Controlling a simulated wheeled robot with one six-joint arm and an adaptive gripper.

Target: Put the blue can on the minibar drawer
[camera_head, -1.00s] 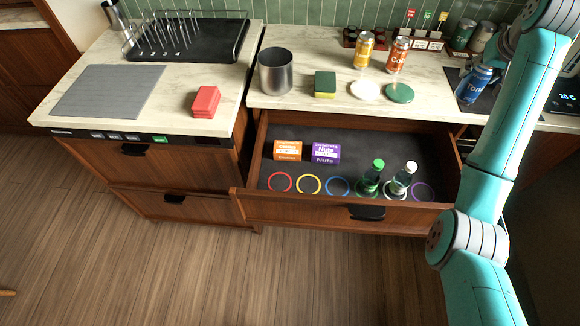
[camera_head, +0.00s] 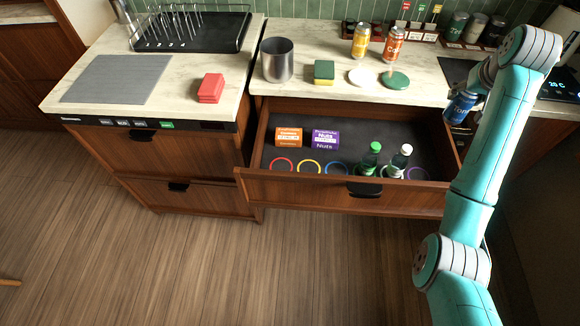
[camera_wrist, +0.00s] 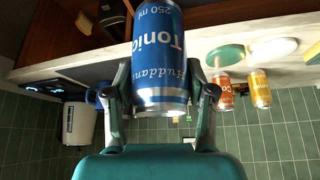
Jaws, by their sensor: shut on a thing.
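The blue can (camera_head: 460,107) reads "Tonic" and is in my gripper at the right end of the counter, beside the open drawer. In the wrist view the blue can (camera_wrist: 158,60) sits between the two fingers of my gripper (camera_wrist: 160,100), which is shut on it. The head view mostly hides the fingers behind my arm. The open minibar drawer (camera_head: 300,189) has a dark floor with coloured rings along its front. It holds an orange box (camera_head: 288,137), a purple nuts box (camera_head: 325,139), a green-capped bottle (camera_head: 371,160) and a white-capped bottle (camera_head: 399,160).
On the counter stand a metal cup (camera_head: 277,60), a sponge (camera_head: 323,72), a white coaster (camera_head: 363,78), a green coaster (camera_head: 395,80), a yellow can (camera_head: 361,41) and an orange can (camera_head: 393,45). The purple ring (camera_head: 417,173) at the drawer's right is bare.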

